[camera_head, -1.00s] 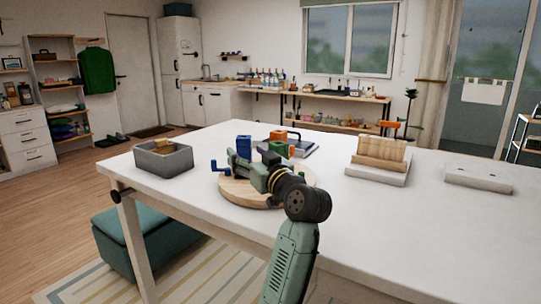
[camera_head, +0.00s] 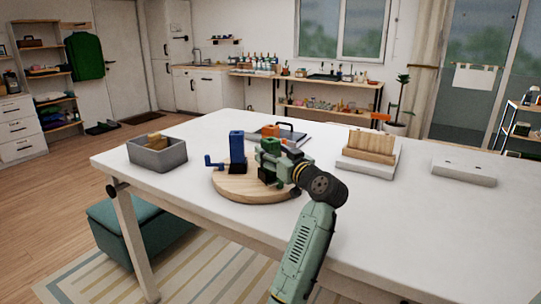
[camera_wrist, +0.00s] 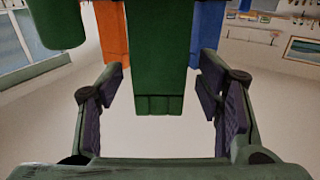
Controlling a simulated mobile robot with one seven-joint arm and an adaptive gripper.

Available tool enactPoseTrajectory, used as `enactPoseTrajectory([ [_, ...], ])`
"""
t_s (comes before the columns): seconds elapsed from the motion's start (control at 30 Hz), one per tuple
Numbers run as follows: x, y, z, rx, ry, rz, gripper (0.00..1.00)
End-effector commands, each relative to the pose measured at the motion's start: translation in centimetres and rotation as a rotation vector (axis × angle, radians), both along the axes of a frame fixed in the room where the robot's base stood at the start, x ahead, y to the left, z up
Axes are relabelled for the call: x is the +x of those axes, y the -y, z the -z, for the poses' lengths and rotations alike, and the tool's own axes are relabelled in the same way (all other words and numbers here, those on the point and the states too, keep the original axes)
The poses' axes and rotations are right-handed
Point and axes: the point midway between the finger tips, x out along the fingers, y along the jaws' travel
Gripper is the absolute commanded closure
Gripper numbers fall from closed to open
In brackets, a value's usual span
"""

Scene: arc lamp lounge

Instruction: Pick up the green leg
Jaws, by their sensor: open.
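The green leg (camera_wrist: 160,50) is a long green block in the wrist view. It reaches from the top edge down between my open gripper's fingers (camera_wrist: 165,105), with visible gaps on both sides. In the head view a green part (camera_head: 271,145) shows at my gripper (camera_head: 268,160), over the round wooden board (camera_head: 232,188); the gripper hides part of it. An upright blue block (camera_head: 237,147) stands on the board to the left, also seen in the wrist view (camera_wrist: 207,25). An orange piece (camera_head: 270,131) is behind, also in the wrist view (camera_wrist: 112,38).
A blue cranked piece (camera_head: 213,163) lies at the board's left edge. A grey bin (camera_head: 160,156) holding a tan piece stands left. A dark tray (camera_head: 292,138) is behind, and a wooden block on a white base (camera_head: 370,166) stands right. The white table's right front is clear.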

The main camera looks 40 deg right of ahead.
Motion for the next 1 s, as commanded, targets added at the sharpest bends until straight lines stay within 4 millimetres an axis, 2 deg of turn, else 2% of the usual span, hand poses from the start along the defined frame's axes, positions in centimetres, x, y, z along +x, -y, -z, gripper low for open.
enactPoseTrajectory([
  [0.13,1.5,0.3,-0.3,0.002,0.001,0.001,0.4],
  [0.4,1.8,0.3,-0.1,0.0,0.002,0.002,0.41],
  [1.0,1.7,0.3,-0.1,0.0,0.002,0.002,0.81],
])
